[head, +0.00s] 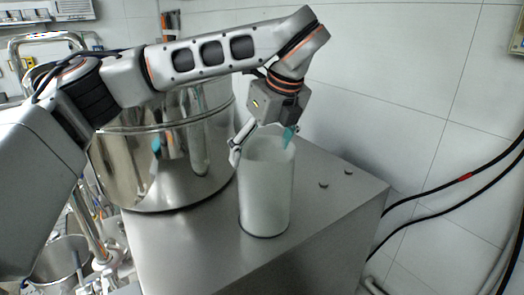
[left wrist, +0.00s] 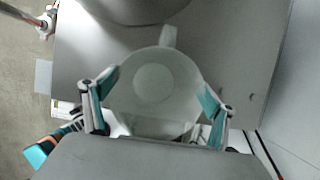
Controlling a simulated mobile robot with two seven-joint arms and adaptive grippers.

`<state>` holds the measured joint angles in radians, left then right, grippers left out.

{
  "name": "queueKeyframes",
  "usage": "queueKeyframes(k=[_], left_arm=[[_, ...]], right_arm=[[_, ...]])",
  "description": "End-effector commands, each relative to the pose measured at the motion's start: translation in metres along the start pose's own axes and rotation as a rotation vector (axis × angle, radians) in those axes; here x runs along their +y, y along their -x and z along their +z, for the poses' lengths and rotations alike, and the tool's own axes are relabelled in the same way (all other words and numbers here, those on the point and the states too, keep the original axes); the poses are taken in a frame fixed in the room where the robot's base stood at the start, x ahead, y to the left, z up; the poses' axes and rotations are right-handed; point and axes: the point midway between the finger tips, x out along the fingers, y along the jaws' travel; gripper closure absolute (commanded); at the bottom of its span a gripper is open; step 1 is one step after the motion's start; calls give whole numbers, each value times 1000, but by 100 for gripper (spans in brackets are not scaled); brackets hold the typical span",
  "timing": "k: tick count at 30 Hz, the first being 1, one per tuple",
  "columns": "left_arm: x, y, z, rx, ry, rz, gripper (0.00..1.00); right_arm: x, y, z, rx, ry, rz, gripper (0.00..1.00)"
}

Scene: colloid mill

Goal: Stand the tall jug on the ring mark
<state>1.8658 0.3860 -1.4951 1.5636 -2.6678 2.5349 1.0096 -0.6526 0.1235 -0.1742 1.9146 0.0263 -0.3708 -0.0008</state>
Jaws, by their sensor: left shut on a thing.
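The tall white jug (head: 265,195) stands upright on the steel cabinet top, to the right of the big steel vessel. My left gripper (head: 262,147) comes down over its mouth and is shut on it, one finger at each side of the upper rim. In the left wrist view I look down into the round jug (left wrist: 153,84), with a finger on each side and a short handle or spout jutting away. A thin dark curved line (head: 264,236) shows round the jug's foot; I cannot tell if it is the ring mark. My right gripper is out of view.
The polished steel vessel (head: 165,155) stands close left of the jug. The cabinet top (head: 335,205) is free at right, apart from two small dark spots near its back edge. Black cables (head: 455,185) hang beyond its right side, before a tiled wall.

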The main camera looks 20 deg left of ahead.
Motion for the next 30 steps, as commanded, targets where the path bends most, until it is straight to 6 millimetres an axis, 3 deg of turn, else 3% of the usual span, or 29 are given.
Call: queueKeyframes(k=[14, 15, 16, 26, 30], left_arm=[[0, -9, -4, -1, 1, -2, 54], [0, -8, -4, 0, 0, -1, 4], [0, -8, -4, 0, 0, -1, 0], [0, -6, -3, 0, 0, -1, 0], [-1, 9, -2, -4, 1, -5, 0]], right_arm=[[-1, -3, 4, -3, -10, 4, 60], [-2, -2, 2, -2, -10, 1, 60], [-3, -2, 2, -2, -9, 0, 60], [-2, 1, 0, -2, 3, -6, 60], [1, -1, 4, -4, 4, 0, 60]])
